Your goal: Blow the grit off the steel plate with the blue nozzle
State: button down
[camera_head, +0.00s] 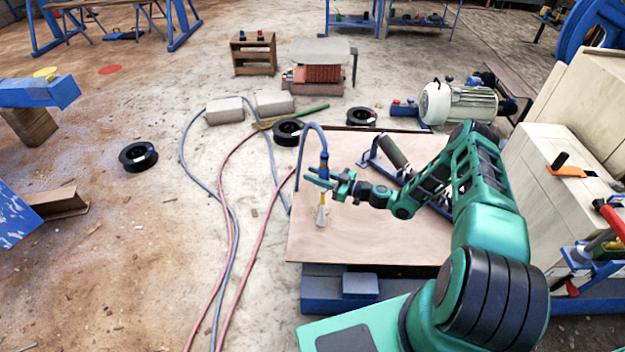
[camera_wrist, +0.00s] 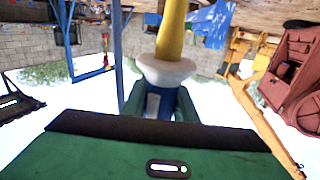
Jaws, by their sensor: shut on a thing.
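The blue nozzle (camera_head: 323,163) stands roughly upright in my gripper (camera_head: 320,178), with a yellow section and a pale cone tip below the fingers. My gripper is shut on it. A blue hose runs from its top and curves down to the left. The tip hangs over the left part of a large flat tan-brown plate (camera_head: 340,246); whether it touches cannot be told. No grit can be made out clearly on the plate. In the wrist view the nozzle's yellow part and pale collar (camera_wrist: 168,70) rise between the green fingers (camera_wrist: 160,108).
A dark cylinder on a blue stand (camera_head: 392,152) lies on the plate's back right. Black spools (camera_head: 288,132) and concrete blocks (camera_head: 224,110) lie behind. Red and blue hoses (camera_head: 232,225) cross the floor to the left. A white motor (camera_head: 458,103) and pale machine block (camera_head: 545,185) flank the right.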

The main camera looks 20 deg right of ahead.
jog(key=shift+w+d, duration=0.25)
jog(key=shift+w, duration=0.45)
jog(key=shift+w+d, duration=0.2)
jog(key=shift+w, duration=0.5)
jog(key=shift+r, duration=0.1)
